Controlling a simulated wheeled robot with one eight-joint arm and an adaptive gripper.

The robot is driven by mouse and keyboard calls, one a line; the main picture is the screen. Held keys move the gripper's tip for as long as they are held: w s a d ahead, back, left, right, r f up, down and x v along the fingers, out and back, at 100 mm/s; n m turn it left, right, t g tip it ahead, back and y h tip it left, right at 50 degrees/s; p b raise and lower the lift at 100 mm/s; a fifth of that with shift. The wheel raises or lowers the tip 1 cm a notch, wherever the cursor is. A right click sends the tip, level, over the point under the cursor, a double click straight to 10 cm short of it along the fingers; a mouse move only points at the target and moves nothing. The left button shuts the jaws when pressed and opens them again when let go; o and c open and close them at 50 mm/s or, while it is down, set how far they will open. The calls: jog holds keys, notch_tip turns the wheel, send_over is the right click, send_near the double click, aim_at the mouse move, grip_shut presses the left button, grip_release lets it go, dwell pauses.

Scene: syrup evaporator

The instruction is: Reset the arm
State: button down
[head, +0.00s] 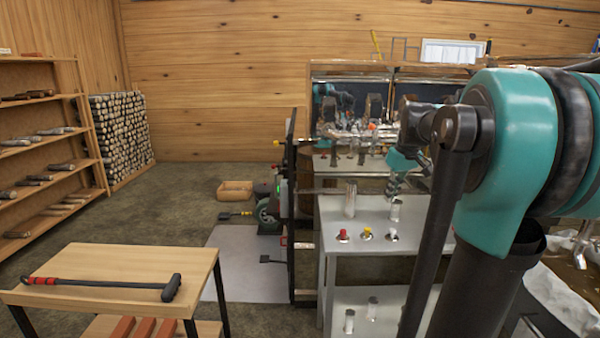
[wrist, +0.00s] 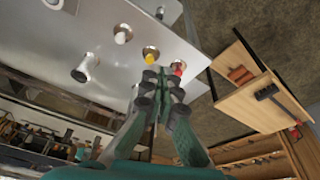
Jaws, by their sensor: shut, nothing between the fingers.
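My gripper (wrist: 162,80) is shut and empty in the wrist view, its dark finger pads together. It also shows in the head view (head: 394,186), small and partly covered by my arm, over the metal stand (head: 430,236). In the wrist view the fingertips overlap the area by the yellow knob (wrist: 151,56) and the red knob (wrist: 178,67). I cannot tell the exact gap; no contact is clear. My arm fills the right of the head view, bent and reaching forward.
The metal stand carries a red knob (head: 343,235), a yellow knob (head: 366,233), a white knob (head: 391,235) and upright metal cylinders (head: 350,199). A wooden table (head: 140,262) with a long-handled tool (head: 105,285) is at front left. Floor between shelf (head: 50,150) and stand is mostly open.

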jog(key=s+a+f+m, duration=0.2)
jog(key=s+a+f, duration=0.2)
jog(key=s+f, duration=0.7)
jog(key=s+a+f+m+t+h, duration=0.1)
jog(key=s+a+f, duration=0.3)
jog(key=s+f, duration=0.7)
notch_tip(320, 180, down, 4)
jog(key=shift+r+m, duration=0.1)
jog(key=shift+m, duration=0.6)
jog(key=c, duration=2.2)
grip_release()
jog(key=shift+w, duration=0.1)
